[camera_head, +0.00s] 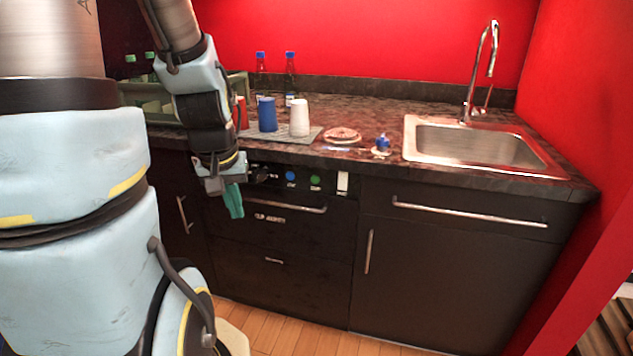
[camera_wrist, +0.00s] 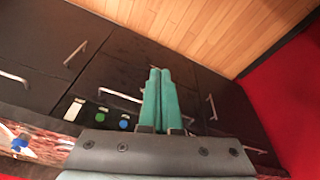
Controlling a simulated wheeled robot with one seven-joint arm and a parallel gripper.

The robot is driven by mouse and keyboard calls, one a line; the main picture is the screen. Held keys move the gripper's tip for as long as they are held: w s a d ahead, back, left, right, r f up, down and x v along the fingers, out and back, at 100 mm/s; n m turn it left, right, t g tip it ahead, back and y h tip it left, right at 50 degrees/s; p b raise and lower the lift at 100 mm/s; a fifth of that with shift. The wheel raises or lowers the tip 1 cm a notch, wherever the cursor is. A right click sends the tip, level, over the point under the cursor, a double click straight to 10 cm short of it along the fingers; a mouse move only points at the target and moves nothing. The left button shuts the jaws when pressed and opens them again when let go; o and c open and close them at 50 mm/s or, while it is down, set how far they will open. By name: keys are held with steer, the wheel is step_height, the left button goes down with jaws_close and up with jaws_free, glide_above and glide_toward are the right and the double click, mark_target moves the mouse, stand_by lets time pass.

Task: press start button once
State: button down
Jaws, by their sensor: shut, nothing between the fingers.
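A green button (camera_head: 315,181) and a blue button (camera_head: 290,175) sit on the dark panel under the counter edge. Their small labels are too blurred to read, so I cannot tell which is the start button. In the wrist view the green button (camera_wrist: 101,116) and blue button (camera_wrist: 123,124) lie left of my fingers. My gripper (camera_head: 233,212) has its teal fingers shut, pointing down in front of the panel, left of both buttons and apart from them. The shut fingers also show in the wrist view (camera_wrist: 158,88).
A white switch or tag (camera_head: 342,183) is right of the buttons. A drawer handle (camera_head: 285,206) sticks out below the panel. On the counter are a blue cup (camera_head: 267,115), a white cup (camera_head: 299,118), a reddish plate (camera_head: 342,135) and a sink (camera_head: 480,146).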

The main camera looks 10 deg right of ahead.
mark_target(315, 180)
steer(key=w+d+f+m+t+y+b, duration=0.1)
steer(key=w+d+f+t+y, duration=0.1)
steer(key=w+d+f+t, duration=0.3)
steer(key=w+d+f+m+t+y+b, duration=0.1)
steer(key=w+d+f+t+y, duration=0.2)
steer(key=w+d+f+t, duration=0.2)
steer(key=w+d+t, duration=0.3)
steer(key=d, duration=0.3)
steer(key=shift+m+y, duration=0.3)
steer(key=shift+w+d+b, duration=0.1)
steer(key=shift+w+d, duration=0.6)
steer(key=shift+w, duration=0.6)
steer(key=shift+w+d+b, duration=0.15)
steer(key=shift+w+d, duration=0.55)
steer(key=shift+w, duration=0.55)
steer(key=shift+w+d+b, duration=0.1)
steer(key=shift+w+d, duration=0.6)
steer(key=shift+w, duration=0.6)
steer(key=shift+w+d, duration=0.25)
steer(key=shift+w, duration=0.1)
